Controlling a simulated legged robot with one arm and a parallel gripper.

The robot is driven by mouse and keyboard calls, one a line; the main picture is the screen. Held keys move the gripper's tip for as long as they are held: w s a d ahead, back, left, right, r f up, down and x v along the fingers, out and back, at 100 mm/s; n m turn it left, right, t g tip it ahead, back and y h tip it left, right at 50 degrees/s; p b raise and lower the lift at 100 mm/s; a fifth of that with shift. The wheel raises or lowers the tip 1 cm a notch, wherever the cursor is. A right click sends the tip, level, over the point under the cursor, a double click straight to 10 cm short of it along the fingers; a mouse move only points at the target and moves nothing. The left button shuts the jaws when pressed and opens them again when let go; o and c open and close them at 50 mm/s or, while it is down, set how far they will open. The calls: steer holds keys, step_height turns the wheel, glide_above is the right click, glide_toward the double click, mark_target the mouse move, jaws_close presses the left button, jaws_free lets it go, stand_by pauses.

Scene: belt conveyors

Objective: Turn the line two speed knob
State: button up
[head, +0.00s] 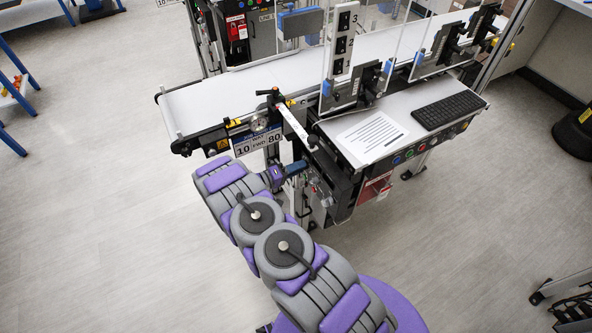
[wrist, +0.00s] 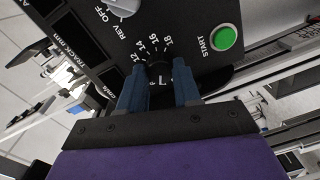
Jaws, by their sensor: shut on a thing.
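The speed knob (wrist: 159,76) is a dark round dial in the wrist view, with a number scale around it reading 12, 14, 16 and 18. My gripper (wrist: 159,92) has its two blue fingers on either side of the knob, shut on it. The knob's lower part is hidden by my gripper. In the head view my gripper (head: 293,168) reaches the front control side of the near conveyor (head: 215,105); the knob itself is hidden there. I cannot read a line name beside this knob.
A green START button (wrist: 224,38) sits right of the knob, and a REV/OFF selector (wrist: 124,7) sits upper left. In the head view a shelf holds a paper sheet (head: 372,136) and a black keyboard (head: 449,111). A display (head: 257,143) reads 10 FWD 80.

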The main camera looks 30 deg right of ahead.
steer(key=shift+w+n, duration=0.15)
steer(key=shift+n, duration=0.85)
steer(key=o, duration=0.7)
steer(key=shift+c, duration=0.2)
steer(key=shift+o, duration=0.7)
steer(key=shift+w+f, duration=0.1)
steer(key=shift+f, duration=0.05)
steer(key=shift+o, duration=1.3)
steer(key=shift+d, duration=0.15)
steer(key=a+p, duration=0.2)
steer(key=a, duration=1.5)
steer(key=shift+s+a+r+p, duration=0.3)
steer(key=shift+s+r, duration=0.1)
steer(key=shift+r, duration=0.05)
